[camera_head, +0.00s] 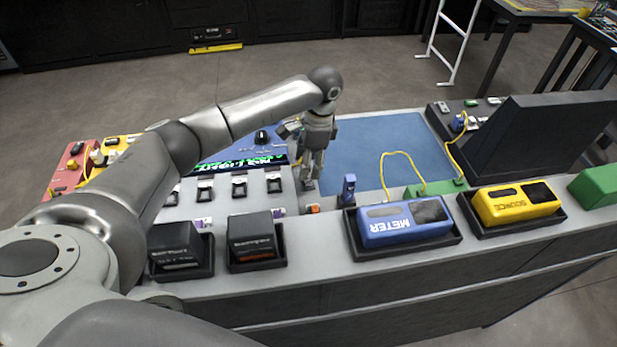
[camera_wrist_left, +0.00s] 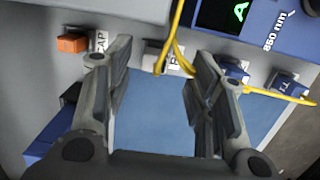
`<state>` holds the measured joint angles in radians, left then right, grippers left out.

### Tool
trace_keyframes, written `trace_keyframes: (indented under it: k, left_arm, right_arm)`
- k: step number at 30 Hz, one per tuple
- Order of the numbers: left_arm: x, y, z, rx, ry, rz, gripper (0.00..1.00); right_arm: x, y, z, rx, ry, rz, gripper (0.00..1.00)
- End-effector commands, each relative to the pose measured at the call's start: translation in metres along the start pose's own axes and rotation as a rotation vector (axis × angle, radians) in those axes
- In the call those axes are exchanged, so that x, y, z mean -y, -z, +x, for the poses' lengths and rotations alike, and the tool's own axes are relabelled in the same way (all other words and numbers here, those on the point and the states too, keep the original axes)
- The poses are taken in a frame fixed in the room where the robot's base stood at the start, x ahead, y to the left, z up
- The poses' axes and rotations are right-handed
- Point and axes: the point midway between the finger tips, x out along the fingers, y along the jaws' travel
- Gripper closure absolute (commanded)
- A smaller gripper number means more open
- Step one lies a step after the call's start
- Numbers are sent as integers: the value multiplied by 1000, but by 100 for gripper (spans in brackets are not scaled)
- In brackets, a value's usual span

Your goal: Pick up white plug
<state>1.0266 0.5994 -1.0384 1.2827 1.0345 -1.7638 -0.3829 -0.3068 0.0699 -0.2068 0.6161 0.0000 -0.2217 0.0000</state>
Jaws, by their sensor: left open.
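My left gripper (camera_head: 309,178) reaches down from the left arm to the bench, near the left edge of the blue mat (camera_head: 390,150). In the left wrist view its two fingers (camera_wrist_left: 160,70) are wide apart with nothing gripped between them. Beyond the gap is a small pale plug-like block (camera_wrist_left: 152,57) with a partly hidden label; it looks like the white plug. A yellow cable (camera_wrist_left: 175,48) hangs down next to it. In the head view I cannot make the plug out behind the gripper. My right gripper is in neither view.
An orange block (camera_wrist_left: 72,44) by a CAP label lies left of the fingers. A small blue block (camera_head: 349,186) stands near the gripper. The blue METER (camera_head: 405,222) and yellow SOURCE (camera_head: 517,203) sit in trays along the front edge. A large dark panel (camera_head: 540,135) rises at right.

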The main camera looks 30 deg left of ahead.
Motion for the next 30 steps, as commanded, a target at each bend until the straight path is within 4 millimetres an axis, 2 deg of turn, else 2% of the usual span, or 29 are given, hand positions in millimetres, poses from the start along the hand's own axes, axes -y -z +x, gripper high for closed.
trace_keyframes:
  k: [6,9,17,26,27,30]
  left_arm:
    - [-5,6,32,3,-2,-1,50]
    - [-4,6,41,1,0,-1,50]
    - [-4,6,44,0,1,-1,50]
    - [-4,6,44,0,1,-1,89]
    - [-4,6,44,0,1,-1,92]
    - [-4,6,44,0,1,-1,92]
  right_arm:
    - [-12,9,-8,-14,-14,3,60]
    - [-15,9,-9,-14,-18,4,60]
    - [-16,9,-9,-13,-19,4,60]
    - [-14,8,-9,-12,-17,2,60]
    - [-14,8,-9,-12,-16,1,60]
    - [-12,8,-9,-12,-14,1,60]
